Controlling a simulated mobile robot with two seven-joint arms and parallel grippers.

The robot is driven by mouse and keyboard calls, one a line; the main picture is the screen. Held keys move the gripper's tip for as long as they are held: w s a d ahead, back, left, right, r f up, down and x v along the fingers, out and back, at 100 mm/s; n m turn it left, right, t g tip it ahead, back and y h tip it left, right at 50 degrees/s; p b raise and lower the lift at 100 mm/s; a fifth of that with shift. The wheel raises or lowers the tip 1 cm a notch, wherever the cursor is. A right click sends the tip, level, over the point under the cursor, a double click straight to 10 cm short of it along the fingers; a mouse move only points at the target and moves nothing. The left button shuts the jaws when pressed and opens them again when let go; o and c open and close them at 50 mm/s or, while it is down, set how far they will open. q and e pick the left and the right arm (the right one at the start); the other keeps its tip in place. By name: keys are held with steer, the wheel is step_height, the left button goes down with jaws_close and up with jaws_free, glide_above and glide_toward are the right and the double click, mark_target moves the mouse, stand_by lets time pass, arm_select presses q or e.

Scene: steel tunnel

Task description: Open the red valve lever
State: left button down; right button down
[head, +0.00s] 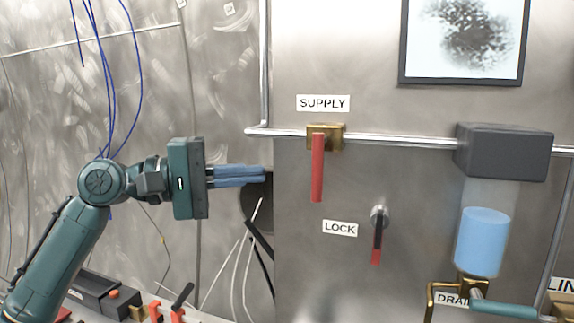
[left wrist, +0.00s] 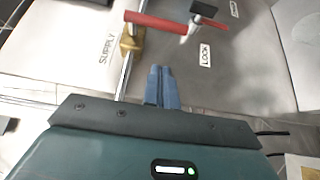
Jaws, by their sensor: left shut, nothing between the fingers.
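The red valve lever (head: 317,168) hangs straight down from a brass valve body (head: 326,137) on the horizontal pipe, below the SUPPLY label. It lies across the line of the pipe. In the left wrist view the red lever (left wrist: 168,22) shows near the top, beside the brass body (left wrist: 131,42). My left gripper (head: 264,174) has its blue fingers together, empty, pointing right. In the head view its tips are left of the lever, with a gap between. The fingers (left wrist: 161,70) also show closed in the left wrist view, apart from the lever.
A LOCK lever (head: 377,236) with a red tip hangs lower right of the valve. A grey box (head: 503,151) and blue cylinder (head: 482,241) are at right, above a teal DRAIN handle (head: 504,309). Loose cables hang below my left gripper. Clutter lies at lower left.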

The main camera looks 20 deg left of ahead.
mark_target(319, 166)
arm_select(q)
steer(key=d+p, duration=0.1)
steer(key=d, duration=0.5)
steer(key=shift+w+d+p, duration=0.2)
steer(key=shift+w+p, duration=0.1)
steer(key=shift+p, duration=0.05)
arm_select(e)
steer(key=shift+s+d+r+h, duration=0.1)
steer(key=shift+s+d+h, duration=0.15)
steer(key=shift+d, duration=0.3)
steer(key=shift+w+a, duration=0.1)
steer(key=shift+w, duration=0.1)
